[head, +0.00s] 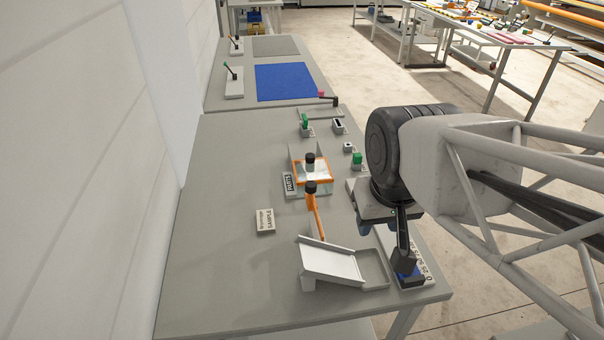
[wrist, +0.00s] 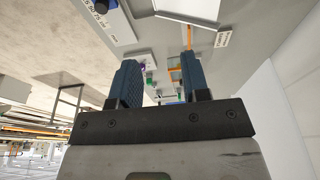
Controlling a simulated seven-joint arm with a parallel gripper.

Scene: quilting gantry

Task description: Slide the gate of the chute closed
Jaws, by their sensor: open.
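A white sloping chute (head: 332,262) stands at the near end of the grey table. An orange upright piece (head: 315,222) with a black knob (head: 311,187) stands at its upper end; it looks like the gate, but I cannot tell how far open it is. In the wrist view the chute (wrist: 190,8) shows at the top edge, with the orange piece (wrist: 190,38) below it. My gripper (head: 372,226) is above the table's right edge, right of the chute and apart from it. In the wrist view its two blue fingers (wrist: 160,82) are apart with nothing between them.
An orange-framed clear box (head: 325,174) with a black knob stands behind the gate. A "SAMPLE" label block (head: 265,221) lies left. A shallow grey tray (head: 374,268) adjoins the chute's right side.

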